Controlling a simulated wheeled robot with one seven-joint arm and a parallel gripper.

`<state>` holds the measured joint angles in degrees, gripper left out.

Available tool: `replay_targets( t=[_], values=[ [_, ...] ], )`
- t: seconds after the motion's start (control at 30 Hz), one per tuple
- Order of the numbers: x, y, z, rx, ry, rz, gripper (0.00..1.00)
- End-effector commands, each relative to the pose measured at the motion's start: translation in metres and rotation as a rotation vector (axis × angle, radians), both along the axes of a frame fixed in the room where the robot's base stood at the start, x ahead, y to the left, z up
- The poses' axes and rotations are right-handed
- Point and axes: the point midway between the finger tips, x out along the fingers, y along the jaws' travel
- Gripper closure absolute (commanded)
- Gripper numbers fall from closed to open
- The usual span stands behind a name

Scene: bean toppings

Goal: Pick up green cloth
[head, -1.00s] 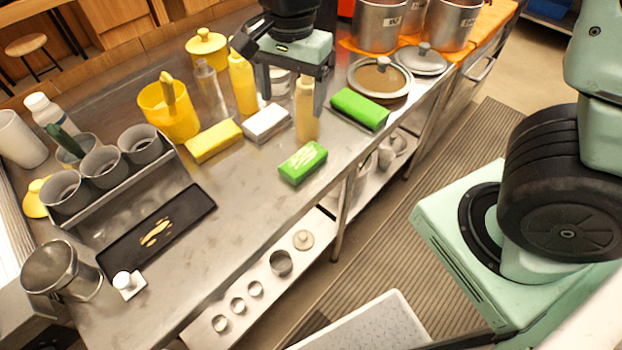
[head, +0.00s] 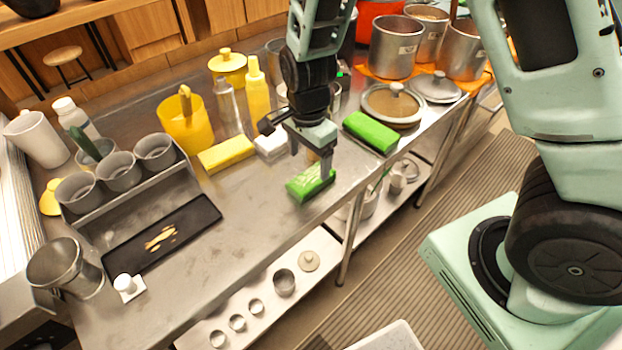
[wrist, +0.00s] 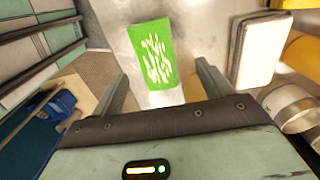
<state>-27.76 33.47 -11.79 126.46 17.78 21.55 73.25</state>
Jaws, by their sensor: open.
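A green block-shaped cloth or packet with white marks (head: 305,189) lies on the steel counter near its front edge. It also shows in the wrist view (wrist: 150,50), between and beyond the fingertips. My gripper (head: 311,164) is open and points down just above it; the head view does not clearly show whether they touch. A second, plain green cloth-like block (head: 370,132) lies to the right, beside the lidded pan. I cannot tell from looks alone which is the cloth. My gripper (wrist: 162,72) shows nothing clamped in it.
A yellow block (head: 227,154) and a white block (head: 271,146) lie left of my gripper. Bottles and a yellow tub (head: 186,128) stand behind. A black tray (head: 160,233) lies at the left. A tan bottle is mostly hidden behind my gripper.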

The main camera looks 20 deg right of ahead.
Motion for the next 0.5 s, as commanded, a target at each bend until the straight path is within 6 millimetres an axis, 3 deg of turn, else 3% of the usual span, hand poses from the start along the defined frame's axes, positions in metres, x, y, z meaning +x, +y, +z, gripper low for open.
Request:
replay_targets(
  t=[0.5],
  values=[
    [-0.006, 0.001, -0.053, 0.0, 0.001, -0.001, 0.22]
  ],
)
